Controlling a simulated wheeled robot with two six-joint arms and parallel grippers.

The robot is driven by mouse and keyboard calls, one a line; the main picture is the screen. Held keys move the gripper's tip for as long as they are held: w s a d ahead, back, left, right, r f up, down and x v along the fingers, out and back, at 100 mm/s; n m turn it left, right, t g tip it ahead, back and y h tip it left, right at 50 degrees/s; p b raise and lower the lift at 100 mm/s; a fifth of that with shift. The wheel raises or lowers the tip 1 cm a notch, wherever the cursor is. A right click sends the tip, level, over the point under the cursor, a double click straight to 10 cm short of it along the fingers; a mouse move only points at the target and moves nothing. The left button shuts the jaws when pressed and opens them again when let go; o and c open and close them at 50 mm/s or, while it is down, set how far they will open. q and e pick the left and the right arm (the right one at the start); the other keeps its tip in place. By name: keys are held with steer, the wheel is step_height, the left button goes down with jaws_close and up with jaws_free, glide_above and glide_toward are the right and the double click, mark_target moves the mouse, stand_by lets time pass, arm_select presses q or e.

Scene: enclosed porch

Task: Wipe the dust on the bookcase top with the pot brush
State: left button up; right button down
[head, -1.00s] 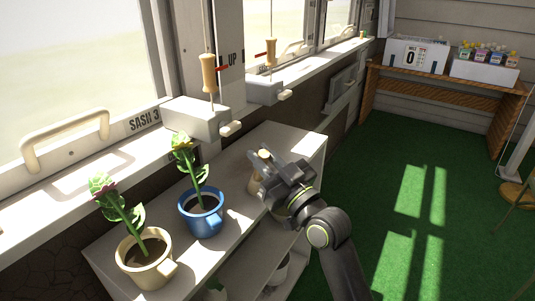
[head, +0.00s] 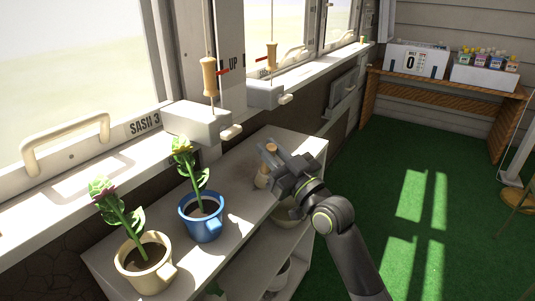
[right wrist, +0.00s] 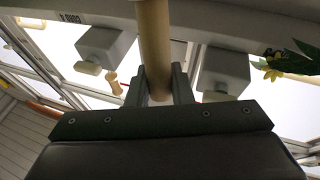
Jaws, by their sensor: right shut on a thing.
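My right gripper (head: 273,166) is shut on the pot brush (head: 262,181), whose pale wooden handle stands roughly upright between the fingers. The handle (right wrist: 155,45) also shows in the right wrist view, clamped between both fingertips (right wrist: 158,88). The brush is over the right part of the white bookcase top (head: 236,178), near its front edge. I cannot tell whether its lower end touches the surface. Faint darker specks, possibly dust, show on the top left of the brush. My left gripper is out of view.
A blue pot (head: 201,221) and a cream pot (head: 144,267), each with a plant, stand on the left part of the bookcase top. The window sill (head: 70,190) and grey sash blocks (head: 197,123) border the back. Green floor (head: 400,160) lies to the right.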

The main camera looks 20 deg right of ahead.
steer(key=shift+w+d+b, duration=1.8)
steer(key=shift+w+d, duration=0.55)
steer(key=shift+d, duration=0.7)
steer(key=shift+s+a+p, duration=0.75)
steer(key=shift+s+a, duration=0.2)
steer(key=shift+a, duration=0.25)
steer(key=shift+s+a+p, duration=0.75)
steer(key=shift+s+a, duration=0.15)
steer(key=shift+a, duration=0.25)
steer(key=s+a, duration=0.3)
steer(key=a, duration=0.1)
steer(key=shift+s+a, duration=0.35)
steer(key=shift+a, duration=0.05)
steer(key=shift+r, duration=0.1)
